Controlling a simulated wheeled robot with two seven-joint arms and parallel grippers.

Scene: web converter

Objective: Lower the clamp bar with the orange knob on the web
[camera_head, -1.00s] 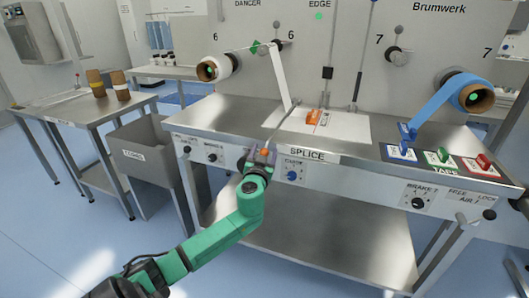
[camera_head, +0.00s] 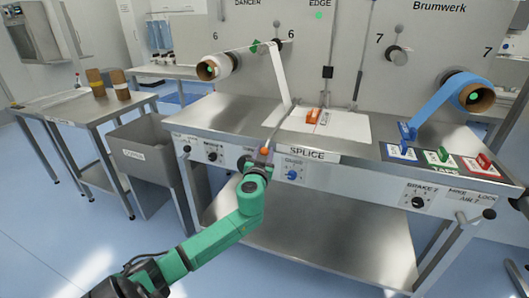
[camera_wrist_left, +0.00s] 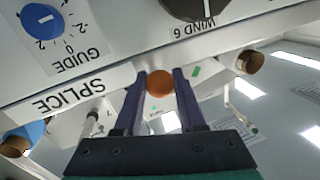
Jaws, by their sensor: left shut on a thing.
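The orange knob (camera_head: 264,151) is at the near end of the thin grey clamp bar (camera_head: 277,124), at the front edge of the splice table. The bar slants up and back from the knob, left of the white splice plate (camera_head: 340,127). My left gripper (camera_head: 261,156) is shut on the knob. In the left wrist view the knob (camera_wrist_left: 160,83) sits between the two purple fingers (camera_wrist_left: 160,95). The white web (camera_head: 281,75) hangs from a roller down to the plate. I cannot tell whether the bar touches it. My right gripper is not in view.
An orange block (camera_head: 313,114) lies on the splice plate. Blue, green and red tape holders (camera_head: 440,157) stand at the right of the table. A grey bin (camera_head: 143,150) and a side table (camera_head: 75,108) are at the left.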

